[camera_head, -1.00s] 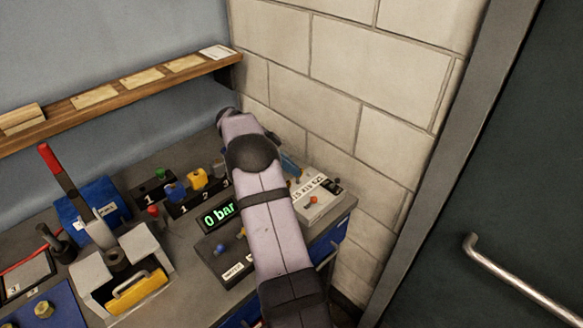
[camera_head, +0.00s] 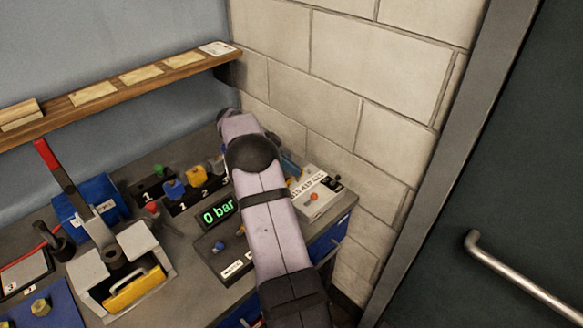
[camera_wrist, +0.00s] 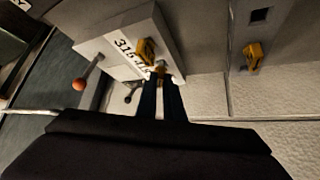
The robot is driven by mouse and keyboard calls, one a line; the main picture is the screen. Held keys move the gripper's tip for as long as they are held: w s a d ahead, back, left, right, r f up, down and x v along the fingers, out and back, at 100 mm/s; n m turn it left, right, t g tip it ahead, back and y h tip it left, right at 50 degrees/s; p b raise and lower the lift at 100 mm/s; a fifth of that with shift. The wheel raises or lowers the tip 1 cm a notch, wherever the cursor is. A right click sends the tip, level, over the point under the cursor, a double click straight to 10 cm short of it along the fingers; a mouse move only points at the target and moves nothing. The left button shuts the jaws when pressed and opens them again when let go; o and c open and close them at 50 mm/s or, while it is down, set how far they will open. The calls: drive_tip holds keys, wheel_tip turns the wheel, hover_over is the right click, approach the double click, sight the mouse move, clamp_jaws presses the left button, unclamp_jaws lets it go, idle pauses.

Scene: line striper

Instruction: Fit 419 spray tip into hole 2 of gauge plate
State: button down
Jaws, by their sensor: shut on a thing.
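The gauge plate is a pale block (camera_head: 322,196) at the right end of the bench, with a row of numbers on top. In the wrist view the gauge plate (camera_wrist: 103,48) lies ahead, "315" legible and "419" partly covered. My gripper (camera_wrist: 162,78) has dark blue fingers shut on a small part at their tips, right over the plate's numbered edge. A yellow winged piece (camera_wrist: 146,50) shows just beyond the fingertips. I cannot tell whether it belongs to the held spray tip or sits in the plate. Hole 2 is hidden. In the head view my arm hides most of the gripper.
Another yellow piece (camera_wrist: 252,55) sits on a grey surface at right in the wrist view. A numbered rack (camera_head: 188,204) holds blue and yellow tips left of my arm. A "0 bar" display (camera_head: 218,214) stands close by. The block wall is close behind the plate.

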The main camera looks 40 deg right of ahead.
drive_tip(key=shift+f+b, duration=0.55)
drive_tip(key=shift+f, duration=0.1)
drive_tip(key=c, duration=1.5)
unclamp_jaws()
drive_tip(key=shift+p+v, duration=1.1)
drive_tip(key=shift+v, duration=2.45)
